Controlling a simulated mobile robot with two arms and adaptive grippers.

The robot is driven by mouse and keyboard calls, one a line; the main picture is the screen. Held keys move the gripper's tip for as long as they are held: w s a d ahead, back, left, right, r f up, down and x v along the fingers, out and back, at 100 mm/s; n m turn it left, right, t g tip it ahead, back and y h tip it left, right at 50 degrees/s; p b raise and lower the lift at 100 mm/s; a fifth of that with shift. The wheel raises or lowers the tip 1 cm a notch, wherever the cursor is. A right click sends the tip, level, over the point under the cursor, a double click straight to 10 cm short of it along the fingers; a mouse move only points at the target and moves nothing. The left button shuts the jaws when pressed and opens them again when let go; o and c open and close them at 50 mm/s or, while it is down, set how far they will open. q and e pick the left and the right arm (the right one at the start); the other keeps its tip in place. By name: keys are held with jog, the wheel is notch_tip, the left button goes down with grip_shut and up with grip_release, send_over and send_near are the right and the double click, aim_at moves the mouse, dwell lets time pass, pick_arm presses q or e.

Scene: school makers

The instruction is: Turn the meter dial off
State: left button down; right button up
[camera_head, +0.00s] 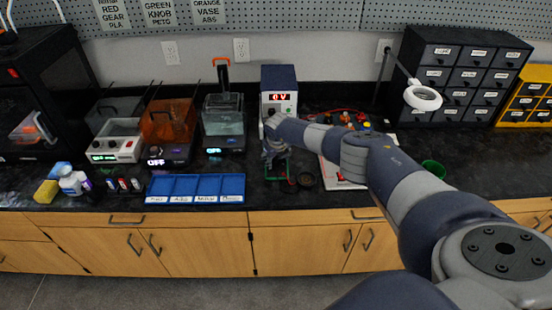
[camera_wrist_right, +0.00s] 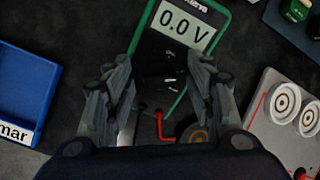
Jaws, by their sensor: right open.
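The meter (camera_wrist_right: 178,52) is a dark multimeter with a green edge, and its screen (camera_wrist_right: 183,25) reads 0.0 V in the right wrist view. Its dark dial (camera_wrist_right: 163,80) lies below the screen, between my gripper fingers; its pointer setting is too dark to read. My right gripper (camera_wrist_right: 160,70) is open, with one finger on each side of the dial; I cannot tell whether either touches it. In the head view my right gripper (camera_head: 273,152) hangs over the meter and hides most of it. My left gripper is not in view.
A red lead (camera_wrist_right: 163,127) comes from the meter's lower part. A power supply (camera_head: 279,78) showing 0 V stands behind. A dark round coil (camera_head: 306,180) sits close by.

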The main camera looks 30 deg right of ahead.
jog(key=shift+f, duration=0.1)
jog(key=c, duration=1.1)
jog(key=shift+o, duration=0.2)
